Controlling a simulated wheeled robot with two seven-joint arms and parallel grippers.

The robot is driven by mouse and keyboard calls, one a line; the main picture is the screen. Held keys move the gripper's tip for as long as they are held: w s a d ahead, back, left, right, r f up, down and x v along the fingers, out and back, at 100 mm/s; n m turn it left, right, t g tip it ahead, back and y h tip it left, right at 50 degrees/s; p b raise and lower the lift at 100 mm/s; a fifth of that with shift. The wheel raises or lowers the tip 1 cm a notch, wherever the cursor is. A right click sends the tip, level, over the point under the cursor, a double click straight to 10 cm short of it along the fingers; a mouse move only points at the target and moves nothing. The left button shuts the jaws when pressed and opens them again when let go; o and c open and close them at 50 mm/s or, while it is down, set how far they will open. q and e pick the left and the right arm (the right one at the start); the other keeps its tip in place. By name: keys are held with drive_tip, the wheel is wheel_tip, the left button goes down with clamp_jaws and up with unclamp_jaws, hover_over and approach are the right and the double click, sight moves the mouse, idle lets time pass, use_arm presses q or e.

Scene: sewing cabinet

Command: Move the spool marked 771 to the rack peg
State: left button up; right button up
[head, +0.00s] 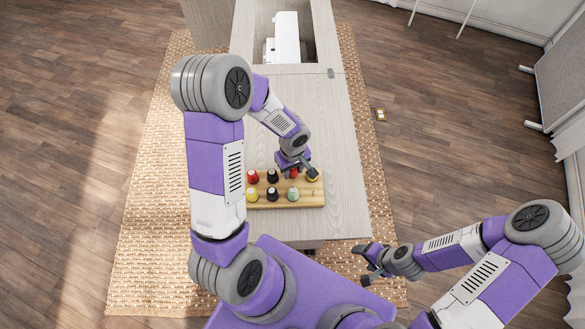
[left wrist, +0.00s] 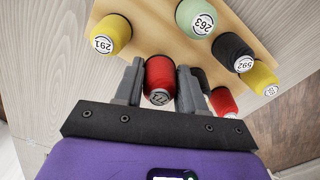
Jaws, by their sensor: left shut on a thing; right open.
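The wooden rack (head: 301,204) holds several spools in two rows and stands on the cabinet top. A bare peg (head: 313,193) shows at the front right of the rack. My left gripper (head: 296,171) is over the back row. In the left wrist view its fingers (left wrist: 160,88) are on either side of a red spool (left wrist: 159,77), shut on it. Its label is turned and partly legible, reading like 771. The spool is upright in the back row; I cannot tell whether it is lifted off its peg. My right gripper (head: 371,262) is open and empty, right of the cabinet's front edge.
Close beside the held spool are yellow spool 291 (left wrist: 110,36) and a dark spool partly hidden by a finger. Mint spool 263 (left wrist: 195,18), black spool 592 (left wrist: 233,52) and another red spool (left wrist: 223,101) are near. The cabinet top (head: 335,130) behind is clear.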

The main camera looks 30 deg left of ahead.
use_arm(q)
drive_tip(key=shift+f+b, duration=0.7)
drive_tip(key=shift+b, duration=0.1)
drive_tip(key=o, duration=1.1)
drive_tip(key=shift+r, duration=0.1)
wheel_tip(320, 180, up, 7)
drive_tip(key=p, duration=0.1)
drive_tip(key=shift+r+p, duration=0.2)
drive_tip(key=shift+p, duration=0.2)
